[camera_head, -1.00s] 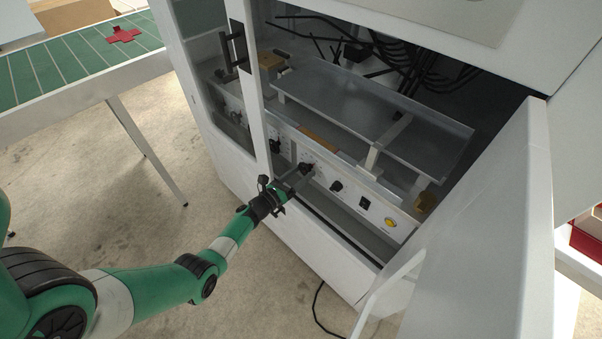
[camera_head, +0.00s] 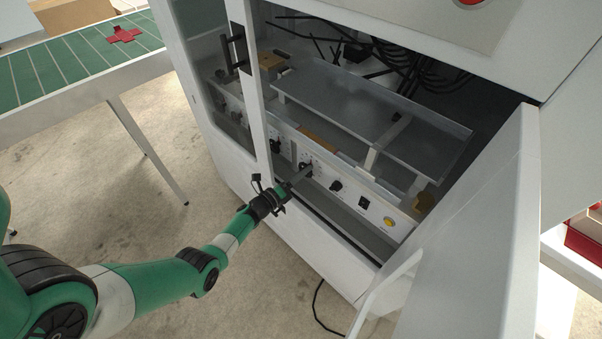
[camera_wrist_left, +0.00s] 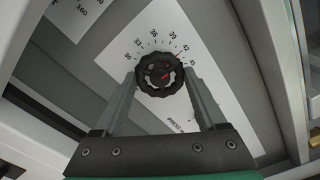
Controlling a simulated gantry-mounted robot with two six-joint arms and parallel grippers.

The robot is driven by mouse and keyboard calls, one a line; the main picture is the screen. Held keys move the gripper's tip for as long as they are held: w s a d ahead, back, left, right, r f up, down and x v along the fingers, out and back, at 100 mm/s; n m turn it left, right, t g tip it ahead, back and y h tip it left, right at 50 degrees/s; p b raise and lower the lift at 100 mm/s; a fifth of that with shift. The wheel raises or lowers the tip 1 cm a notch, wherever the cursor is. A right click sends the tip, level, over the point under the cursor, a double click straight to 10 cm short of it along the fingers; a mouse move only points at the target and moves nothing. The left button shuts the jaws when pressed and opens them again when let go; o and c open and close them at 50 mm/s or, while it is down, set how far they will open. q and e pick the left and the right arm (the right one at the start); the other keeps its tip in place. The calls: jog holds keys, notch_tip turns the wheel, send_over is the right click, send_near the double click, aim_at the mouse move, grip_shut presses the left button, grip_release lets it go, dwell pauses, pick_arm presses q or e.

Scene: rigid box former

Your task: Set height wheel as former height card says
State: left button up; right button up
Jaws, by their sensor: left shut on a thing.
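My left gripper (camera_head: 298,178) reaches into the open former cabinet at the control panel (camera_head: 347,193). In the left wrist view its two fingers (camera_wrist_left: 161,85) are shut on a black ridged wheel (camera_wrist_left: 158,75), one on each side. A white dial plate around the wheel is marked 30, 33, 36, 39, 42 and 45. A red mark on the wheel points up and right, about toward 42. Lettering below the wheel is partly hidden by a finger and seems to begin with "PRESS". I cannot make out a height card. My right gripper is out of view.
More black knobs (camera_head: 336,186) and a yellow button (camera_head: 389,221) sit along the panel. A metal tray (camera_head: 350,95) lies above it. The open white door (camera_head: 480,215) stands at the right. A green conveyor (camera_head: 60,65) carries a red cross-shaped piece (camera_head: 124,35).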

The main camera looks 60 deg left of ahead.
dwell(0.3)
pick_arm(q)
jog(key=o, duration=1.3)
jog(key=p+v, duration=0.5)
jog(key=v, duration=0.6)
jog(key=shift+s+d, duration=0.15)
jog(key=shift+s, duration=0.2)
